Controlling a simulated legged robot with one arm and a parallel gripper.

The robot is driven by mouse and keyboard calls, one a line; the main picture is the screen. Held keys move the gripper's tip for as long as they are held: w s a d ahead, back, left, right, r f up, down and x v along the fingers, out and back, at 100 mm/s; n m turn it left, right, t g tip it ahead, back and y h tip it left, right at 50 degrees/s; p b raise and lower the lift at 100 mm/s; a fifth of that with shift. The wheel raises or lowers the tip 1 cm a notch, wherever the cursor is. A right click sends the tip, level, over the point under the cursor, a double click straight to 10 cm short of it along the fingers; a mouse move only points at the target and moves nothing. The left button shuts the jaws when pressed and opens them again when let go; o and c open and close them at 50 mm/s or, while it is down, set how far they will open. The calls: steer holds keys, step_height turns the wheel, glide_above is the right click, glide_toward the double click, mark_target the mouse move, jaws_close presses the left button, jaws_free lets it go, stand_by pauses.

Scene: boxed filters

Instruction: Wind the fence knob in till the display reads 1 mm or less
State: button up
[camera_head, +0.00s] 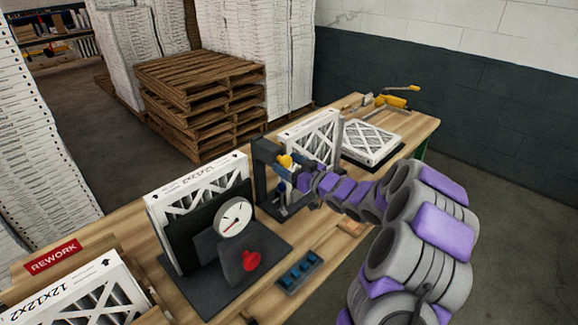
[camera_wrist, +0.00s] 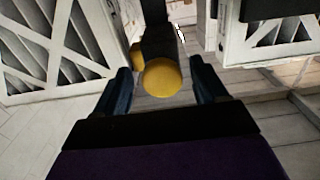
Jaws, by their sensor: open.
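A round yellow knob (camera_head: 285,161) is on a dark upright stand (camera_head: 262,165) at the middle of the bench. In the wrist view the yellow knob (camera_wrist: 163,78) shows between the two fingers of my gripper (camera_wrist: 162,88), with space on both sides. My gripper (camera_head: 297,178) is open at the stand, and in the head view its fingers are hard to make out. Whether this is the fence knob I cannot tell for sure. No digital display is readable. A white round dial (camera_head: 234,218) with a red needle stands on a dark plate, its scale too small to read.
A red knob (camera_head: 250,261) sits on the dark plate (camera_head: 215,285) below the dial. A dark panel with blue buttons (camera_head: 300,271) lies at the bench's front edge. Boxed filters (camera_head: 310,138) stand on both sides of the stand. A yellow-handled tool (camera_head: 392,101) lies at the far end.

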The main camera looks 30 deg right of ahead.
steer(key=c, duration=1.1)
steer(key=shift+o, duration=0.2)
steer(key=shift+r+p, duration=0.15)
steer(key=shift+p, duration=0.5)
steer(key=m+p, duration=0.2)
steer(key=p, duration=0.3)
steer(key=shift+r, duration=0.2)
steer(key=m+p, duration=0.4)
steer(key=p, duration=0.3)
steer(key=shift+a, duration=0.1)
steer(key=m+p, duration=0.3)
steer(key=p, duration=0.2)
steer(key=shift+f+m+p, duration=0.1)
steer(key=shift+m+p, duration=1.15)
steer(key=shift+m, duration=0.05)
steer(key=shift+f, duration=0.1)
